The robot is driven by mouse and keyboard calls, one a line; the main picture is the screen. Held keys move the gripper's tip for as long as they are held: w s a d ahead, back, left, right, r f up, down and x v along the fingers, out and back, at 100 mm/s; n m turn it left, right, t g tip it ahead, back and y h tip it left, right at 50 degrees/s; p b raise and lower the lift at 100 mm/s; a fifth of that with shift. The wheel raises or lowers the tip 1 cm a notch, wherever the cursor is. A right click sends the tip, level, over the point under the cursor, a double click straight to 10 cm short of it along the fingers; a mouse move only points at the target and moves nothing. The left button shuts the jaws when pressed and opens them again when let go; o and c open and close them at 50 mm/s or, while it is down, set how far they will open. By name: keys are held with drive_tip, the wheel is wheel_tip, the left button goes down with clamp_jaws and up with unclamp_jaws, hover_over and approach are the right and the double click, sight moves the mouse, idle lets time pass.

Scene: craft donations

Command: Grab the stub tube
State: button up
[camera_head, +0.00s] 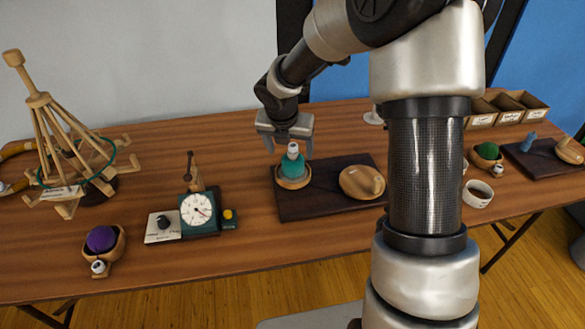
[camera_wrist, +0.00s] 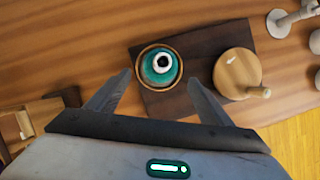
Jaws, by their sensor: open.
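A teal yarn cone (camera_head: 291,165) stands on a round wooden base on a dark board. A short white tube (camera_head: 293,148) pokes up from its top. In the wrist view the tube shows from above as a white ring (camera_wrist: 162,55) with a dark hole, centred in the teal yarn (camera_wrist: 150,72). My gripper (camera_head: 288,153) is open above the cone, pointing down. In the wrist view its fingers (camera_wrist: 158,78) lie to either side of the cone, with nothing held. Whether they touch it cannot be told.
A round wooden lid (camera_head: 362,182) with a knob sits right of the cone on the dark board (camera_head: 310,208). A scale (camera_head: 200,212), a wooden yarn swift (camera_head: 50,130) and a purple yarn bowl (camera_head: 102,240) stand left. Small labelled boxes (camera_head: 482,120) stand back right.

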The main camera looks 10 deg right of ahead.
sight(292, 159)
drive_tip(key=b+x, duration=0.2)
drive_tip(key=x, duration=0.7)
drive_tip(key=shift+w, duration=0.1)
drive_tip(key=shift+c, duration=0.4)
drive_tip(key=c, duration=1.1)
